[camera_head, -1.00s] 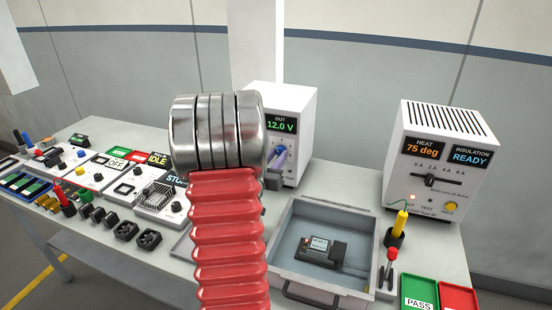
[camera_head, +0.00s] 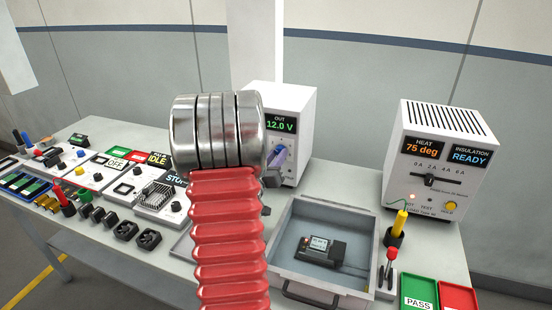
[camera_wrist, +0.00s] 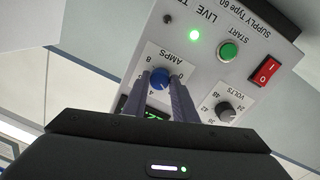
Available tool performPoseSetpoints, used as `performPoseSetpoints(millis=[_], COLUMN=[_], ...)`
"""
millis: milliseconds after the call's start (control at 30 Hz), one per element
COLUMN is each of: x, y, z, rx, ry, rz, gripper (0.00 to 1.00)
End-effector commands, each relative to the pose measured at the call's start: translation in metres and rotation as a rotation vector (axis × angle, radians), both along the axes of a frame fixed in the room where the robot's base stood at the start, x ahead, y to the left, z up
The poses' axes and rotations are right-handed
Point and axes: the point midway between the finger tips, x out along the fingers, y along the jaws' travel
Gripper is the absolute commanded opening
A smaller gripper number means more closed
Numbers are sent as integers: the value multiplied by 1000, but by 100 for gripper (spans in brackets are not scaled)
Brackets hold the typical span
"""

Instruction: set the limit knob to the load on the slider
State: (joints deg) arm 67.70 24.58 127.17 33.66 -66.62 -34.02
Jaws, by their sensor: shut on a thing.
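The limit knob is the blue AMPS knob (camera_wrist: 159,76) on the white supply unit (camera_head: 291,105), beside a black VOLTS knob (camera_wrist: 225,111). The wrist view shows the panel upside down. My gripper (camera_wrist: 161,86) is shut on the blue knob, one finger on each side; the fingers hide part of its dial. In the head view my arm hides most of the gripper. The supply's display reads 12.0 V. The load slider (camera_head: 435,181) is on the white heat box (camera_head: 445,130), under a 0 A to 6 A scale; its exact setting is too small to read.
A green START button (camera_wrist: 229,49) and a red switch (camera_wrist: 265,71) are on the supply's panel. A grey tray (camera_head: 318,282) holding a dark device stands in front. Yellow and red probes stand right of it. Small panels and parts crowd the left of the bench.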

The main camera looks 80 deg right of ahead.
Motion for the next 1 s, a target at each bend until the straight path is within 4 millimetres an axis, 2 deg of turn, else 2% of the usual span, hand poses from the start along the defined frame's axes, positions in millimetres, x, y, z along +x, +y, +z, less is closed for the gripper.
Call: performPoseSetpoints(millis=[67, 100, 333, 733, 867, 1000], x=[2, 2, 1, 2, 4, 8], y=[0, 0, 0, 5, 18, 40], z=[0, 0, 0, 0, -1, -1], rx=[0, 0, 1, 0, 2, 2], ry=[1, 0, 0, -1, -1, 0], rz=[4, 4, 3, 2, 3, 5], gripper=[3, 26, 43, 44, 44, 44])
